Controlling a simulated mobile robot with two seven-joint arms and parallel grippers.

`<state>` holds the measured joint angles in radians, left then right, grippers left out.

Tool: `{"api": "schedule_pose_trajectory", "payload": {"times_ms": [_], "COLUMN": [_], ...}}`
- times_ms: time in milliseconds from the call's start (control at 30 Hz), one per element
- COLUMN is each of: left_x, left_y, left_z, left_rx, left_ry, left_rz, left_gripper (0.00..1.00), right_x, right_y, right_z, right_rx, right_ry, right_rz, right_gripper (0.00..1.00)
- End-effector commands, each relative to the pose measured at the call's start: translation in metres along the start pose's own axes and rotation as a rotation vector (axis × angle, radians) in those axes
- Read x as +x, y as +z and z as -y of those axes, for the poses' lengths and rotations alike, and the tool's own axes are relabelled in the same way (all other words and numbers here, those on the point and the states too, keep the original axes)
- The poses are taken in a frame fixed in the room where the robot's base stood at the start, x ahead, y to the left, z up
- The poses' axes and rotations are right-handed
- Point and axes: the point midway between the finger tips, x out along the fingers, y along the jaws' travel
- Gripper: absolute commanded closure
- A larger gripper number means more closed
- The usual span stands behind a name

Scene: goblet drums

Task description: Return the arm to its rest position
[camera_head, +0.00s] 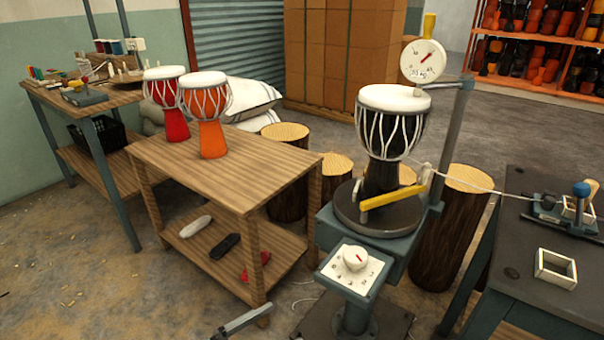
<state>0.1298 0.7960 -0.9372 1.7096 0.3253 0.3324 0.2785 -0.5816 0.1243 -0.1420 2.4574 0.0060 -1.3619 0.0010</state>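The drum has a white head and white cords. A yellow lever arm (392,192) crosses in front of the drum's foot, slanting up to the right. A pale cord (462,184) runs from near its right end to the dark table at the right. A round dial gauge (422,61) with a red needle and a yellow top stands above the drum on a grey post (456,125).
A wooden table (255,165) at left centre bears a red drum (172,122) and an orange drum (210,140). A dark table (520,295) stands at the right with a small white frame (555,268). Log stools (450,240) stand behind the stand.

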Motion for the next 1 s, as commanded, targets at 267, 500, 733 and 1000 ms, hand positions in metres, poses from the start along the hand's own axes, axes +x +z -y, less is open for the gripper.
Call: {"api": "schedule_pose_trajectory", "payload": {"times_ms": [267,500,733,1000], "left_x": [0.024,0.006,-0.051,-0.121], "left_y": [-0.001,0.004,0.02,0.037], "left_z": [-0.034,-0.035,-0.028,-0.034], "left_rx": [-0.041,-0.102,-0.198,-0.311], "left_ry": [-0.115,-0.284,-0.454,-0.583], "left_rz": [0.147,0.357,0.604,0.839], "left_gripper": [0.02,0.02,0.02,0.02], "right_x": [0.0,0.0,0.0,0.0], "right_y": [0.0,0.0,0.0,0.0], "right_z": [0.001,0.001,0.001,0.001], "right_rx": [0.001,0.001,0.001,0.001], "right_ry": [-0.002,-0.002,-0.002,-0.002], "right_rz": [0.0,0.0,0.0,0.0], "right_gripper": [0.5,0.5,0.5,0.5]}}
